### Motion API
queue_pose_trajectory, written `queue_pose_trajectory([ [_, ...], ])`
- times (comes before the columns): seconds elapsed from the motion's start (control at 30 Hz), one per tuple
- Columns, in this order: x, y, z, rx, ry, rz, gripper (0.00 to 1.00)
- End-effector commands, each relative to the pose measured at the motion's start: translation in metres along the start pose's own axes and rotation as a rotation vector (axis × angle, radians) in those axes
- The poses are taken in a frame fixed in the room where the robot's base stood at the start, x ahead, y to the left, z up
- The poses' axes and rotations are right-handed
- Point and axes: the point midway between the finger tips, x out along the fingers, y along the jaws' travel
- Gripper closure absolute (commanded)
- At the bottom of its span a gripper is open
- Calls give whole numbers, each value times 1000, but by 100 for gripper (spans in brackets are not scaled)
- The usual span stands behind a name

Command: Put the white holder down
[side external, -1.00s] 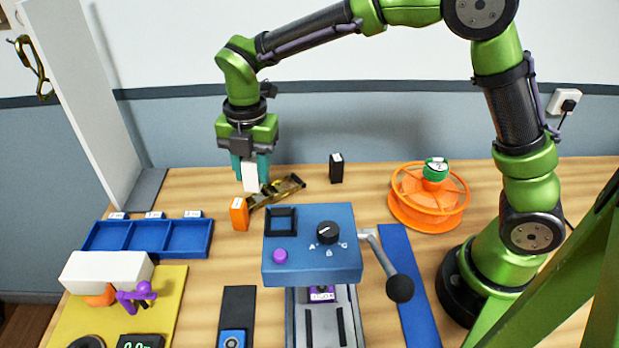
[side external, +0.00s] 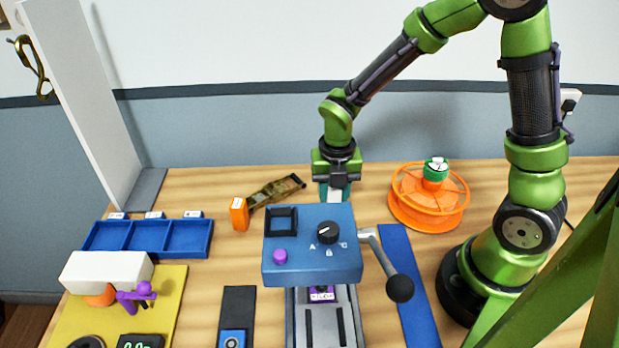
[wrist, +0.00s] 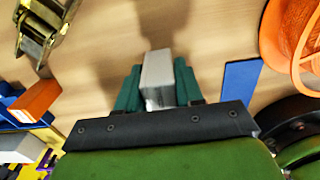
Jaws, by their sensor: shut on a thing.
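My gripper (side external: 334,192) has teal fingers and is shut on the white holder (wrist: 157,72), a small pale block. In the side view it is behind the blue machine box, which hides the fingertips and the holder's lower part. In the wrist view my gripper (wrist: 158,90) grips the holder between both fingers, over bare wood with a shadow beyond it. I cannot tell whether the holder touches the table.
A blue box with a knob (side external: 312,245) stands in front of my gripper. An orange reel (side external: 428,200) is to the right. A strap buckle (side external: 277,191) and an orange block (side external: 239,213) lie left. A blue tray (side external: 148,238) is further left.

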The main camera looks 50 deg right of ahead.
Motion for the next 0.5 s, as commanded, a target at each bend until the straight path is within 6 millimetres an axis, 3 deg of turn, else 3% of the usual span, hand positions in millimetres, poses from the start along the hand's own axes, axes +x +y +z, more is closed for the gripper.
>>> queue_pose_trajectory([
  [0.13,18,0,0,-1,1,-2,98],
  [0.5,21,0,0,1,0,-1,98],
])
